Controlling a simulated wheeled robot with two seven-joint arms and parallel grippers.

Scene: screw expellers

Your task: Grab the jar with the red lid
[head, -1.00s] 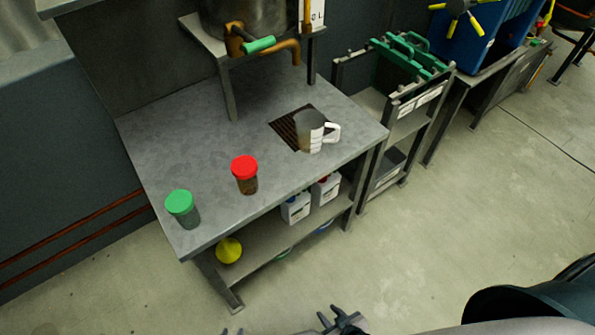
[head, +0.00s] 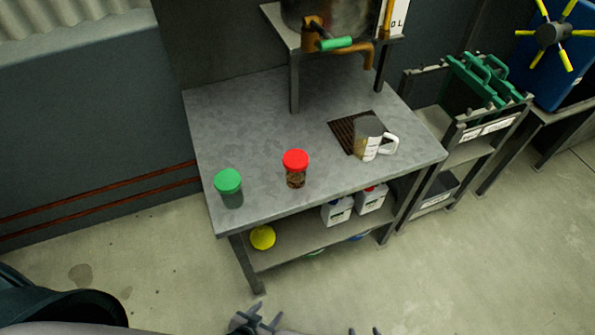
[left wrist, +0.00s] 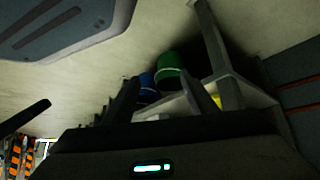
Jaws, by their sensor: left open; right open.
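The jar with the red lid (head: 296,168) stands upright on the grey metal table (head: 245,125), near its front edge. It is clear, with dark brown contents. A similar jar with a green lid (head: 229,188) stands to its left, at the table's front left corner. My left gripper (head: 262,318) is open and empty at the bottom of the head view, apart from the table. Only the fingertips of my right gripper (head: 364,331) show at the bottom edge, spread and empty. The red-lid jar is not seen in the left wrist view.
A measuring jug (head: 369,139) stands by a dark grate on the table's right. A tank with a green-handled tap (head: 335,44) stands behind. The lower shelf holds white bottles (head: 337,211) and a yellow item (head: 262,237). The floor in front is clear.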

